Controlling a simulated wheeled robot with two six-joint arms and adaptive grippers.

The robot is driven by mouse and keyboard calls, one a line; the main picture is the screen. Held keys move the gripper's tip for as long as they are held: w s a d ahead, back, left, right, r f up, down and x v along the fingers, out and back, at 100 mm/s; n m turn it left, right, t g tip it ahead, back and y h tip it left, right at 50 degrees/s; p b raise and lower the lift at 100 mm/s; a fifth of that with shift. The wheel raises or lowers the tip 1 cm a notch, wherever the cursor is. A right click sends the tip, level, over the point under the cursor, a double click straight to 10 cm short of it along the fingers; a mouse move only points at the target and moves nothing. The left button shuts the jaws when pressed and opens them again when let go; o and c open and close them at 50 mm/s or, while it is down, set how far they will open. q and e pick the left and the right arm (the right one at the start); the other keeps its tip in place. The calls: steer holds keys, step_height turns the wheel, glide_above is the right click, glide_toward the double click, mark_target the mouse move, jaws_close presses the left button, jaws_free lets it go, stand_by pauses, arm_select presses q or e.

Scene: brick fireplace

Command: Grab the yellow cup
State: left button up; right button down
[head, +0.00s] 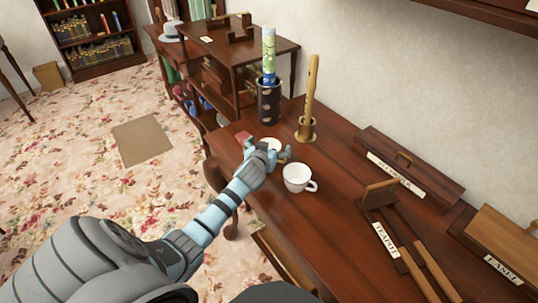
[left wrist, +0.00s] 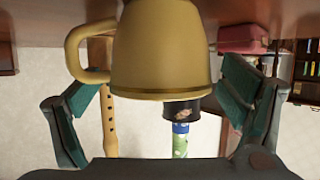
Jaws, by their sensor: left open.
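The yellow cup (left wrist: 160,50) fills the top middle of the left wrist view, which is upside down. Its handle is on the left there, overlapping one finger. In the head view, my left gripper (head: 268,149) is at the cup on the dark wooden table. The gripper hides most of it, leaving its pale inside (head: 272,144) visible. In the left wrist view, my left gripper (left wrist: 163,88) is open, with its green-padded fingers on either side of the cup and a gap on the right. My right gripper is not in view.
A white cup (head: 298,178) stands close to my left gripper, towards the front. Behind are a flute (head: 310,92) in a brass stand and a dark patterned holder (head: 268,103) with a rolled green paper. A small red box (head: 243,137) lies left. Wooden cases lie right.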

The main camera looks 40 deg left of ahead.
arm_select(q)
steer(key=shift+r, duration=0.1)
steer(key=c, duration=1.3)
steer(key=shift+r, duration=0.1)
steer(key=shift+c, duration=0.2)
